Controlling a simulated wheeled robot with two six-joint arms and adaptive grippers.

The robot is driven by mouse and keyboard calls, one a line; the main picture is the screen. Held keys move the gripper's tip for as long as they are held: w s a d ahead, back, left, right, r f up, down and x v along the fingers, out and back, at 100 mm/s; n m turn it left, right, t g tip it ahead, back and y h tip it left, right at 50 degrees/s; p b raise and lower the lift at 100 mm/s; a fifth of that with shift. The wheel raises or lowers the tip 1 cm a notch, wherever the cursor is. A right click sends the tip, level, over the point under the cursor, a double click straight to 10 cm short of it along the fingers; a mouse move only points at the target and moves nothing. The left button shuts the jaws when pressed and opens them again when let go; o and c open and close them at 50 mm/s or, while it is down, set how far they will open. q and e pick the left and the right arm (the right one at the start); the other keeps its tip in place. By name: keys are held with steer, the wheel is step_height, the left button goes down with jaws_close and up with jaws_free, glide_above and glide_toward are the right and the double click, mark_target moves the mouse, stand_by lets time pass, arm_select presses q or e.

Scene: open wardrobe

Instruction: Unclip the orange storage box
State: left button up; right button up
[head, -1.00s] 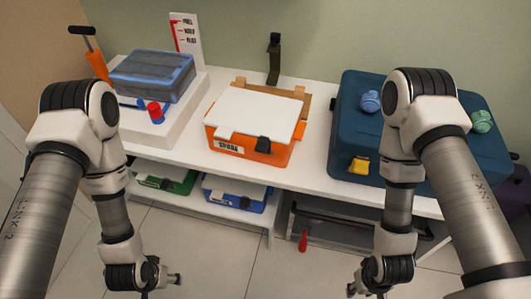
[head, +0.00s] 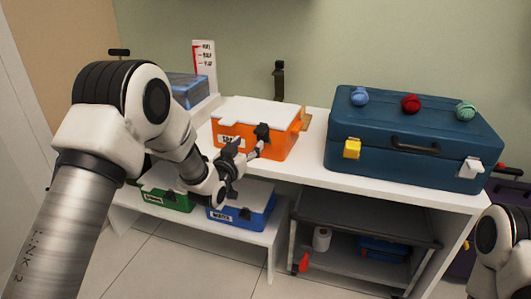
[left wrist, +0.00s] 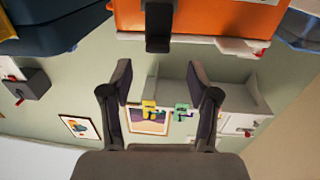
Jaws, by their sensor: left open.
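The orange storage box (head: 284,146) stands on the white top with a white lid (head: 255,111). A dark clip (head: 262,131) is on its front face, toward the right. In the left wrist view the orange front (left wrist: 220,16) is at the top edge, and the dark clip (left wrist: 158,25) hangs in front of it. My left gripper (head: 249,152) is open and empty, just in front of and below the clip. Its spread fingers (left wrist: 160,82) show in the left wrist view, apart from the clip. I cannot tell whether the clip is fastened. My right gripper is out of view.
A blue suitcase (head: 395,147) stands to the right, with yarn balls on it. A clear blue-lidded box (head: 188,90) is at the left, partly behind my arm. Green (head: 168,199) and blue (head: 248,212) boxes sit on the lower shelf, below my left gripper.

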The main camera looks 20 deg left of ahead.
mark_target(258, 133)
arm_select(q)
steer(key=w, duration=0.5)
steer(key=w+d, duration=0.1)
steer(key=w, duration=0.1)
steer(key=shift+w+r, duration=0.15)
steer(key=shift+r, duration=0.15)
jaws_close()
